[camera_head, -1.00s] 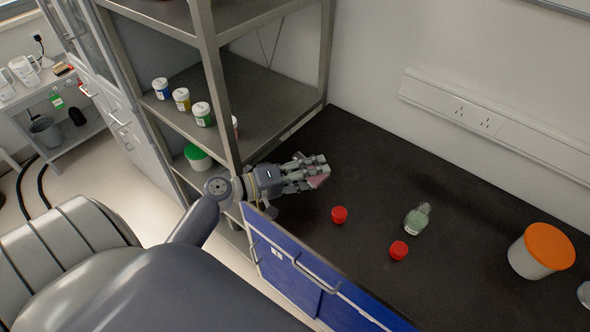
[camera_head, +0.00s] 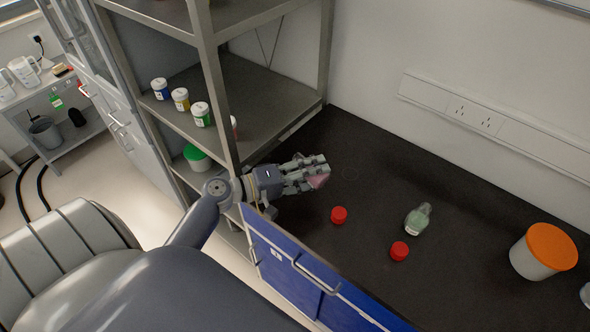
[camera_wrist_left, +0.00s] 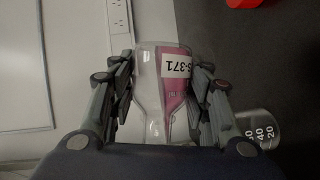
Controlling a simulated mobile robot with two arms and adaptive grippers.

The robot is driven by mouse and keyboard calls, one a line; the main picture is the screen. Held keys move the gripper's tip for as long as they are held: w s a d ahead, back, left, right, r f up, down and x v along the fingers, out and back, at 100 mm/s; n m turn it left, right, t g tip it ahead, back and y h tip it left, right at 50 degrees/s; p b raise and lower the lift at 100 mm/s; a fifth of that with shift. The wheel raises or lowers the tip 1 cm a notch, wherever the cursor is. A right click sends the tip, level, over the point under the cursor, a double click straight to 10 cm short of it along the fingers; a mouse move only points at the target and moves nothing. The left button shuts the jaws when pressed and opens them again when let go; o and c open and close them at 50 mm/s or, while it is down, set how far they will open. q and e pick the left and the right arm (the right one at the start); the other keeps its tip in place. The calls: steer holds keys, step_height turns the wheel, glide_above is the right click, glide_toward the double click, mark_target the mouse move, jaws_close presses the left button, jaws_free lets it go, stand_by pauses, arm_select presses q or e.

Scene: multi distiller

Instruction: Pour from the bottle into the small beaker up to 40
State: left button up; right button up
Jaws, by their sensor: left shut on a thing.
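My left gripper (camera_head: 314,171) is shut on a clear bottle (camera_wrist_left: 150,95) with pink liquid and a white label ending in "371". The bottle is held above the left end of the dark bench, between the fingers in the left wrist view. Its pink liquid lies along one side. In the head view only a pink part of it (camera_head: 319,181) shows past the fingers. The small clear beaker (camera_wrist_left: 256,130), with 20, 40 and 60 marks, stands beside the gripper in the left wrist view. In the head view it is a faint outline (camera_head: 351,173) just right of the fingertips. No pink shows in it.
Two red caps (camera_head: 339,215) (camera_head: 399,251) and a bottle of pale green liquid (camera_head: 418,219) are on the bench (camera_head: 455,270). An orange-lidded tub (camera_head: 543,251) stands at right. A metal shelf (camera_head: 262,100) with several jars is close behind my left arm.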

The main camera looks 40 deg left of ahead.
arm_select(q)
steer(key=shift+a, duration=0.1)
stand_by(0.3)
steer(key=shift+b, duration=0.3)
steer(key=shift+f+n, duration=0.1)
steer(key=shift+n, duration=0.2)
steer(key=shift+h, duration=0.3)
steer(key=shift+f+n+b, duration=0.2)
steer(key=shift+n+b, duration=0.2)
steer(key=shift+b, duration=0.25)
stand_by(0.7)
steer(key=shift+a+r+n+t, duration=0.1)
steer(key=shift+r+n+t, duration=0.4)
steer(key=shift+n, duration=0.3)
stand_by(2.0)
steer(key=shift+f+n+h+b, duration=0.15)
steer(key=shift+n+h+b, duration=0.15)
steer(key=shift+b, duration=0.25)
stand_by(0.3)
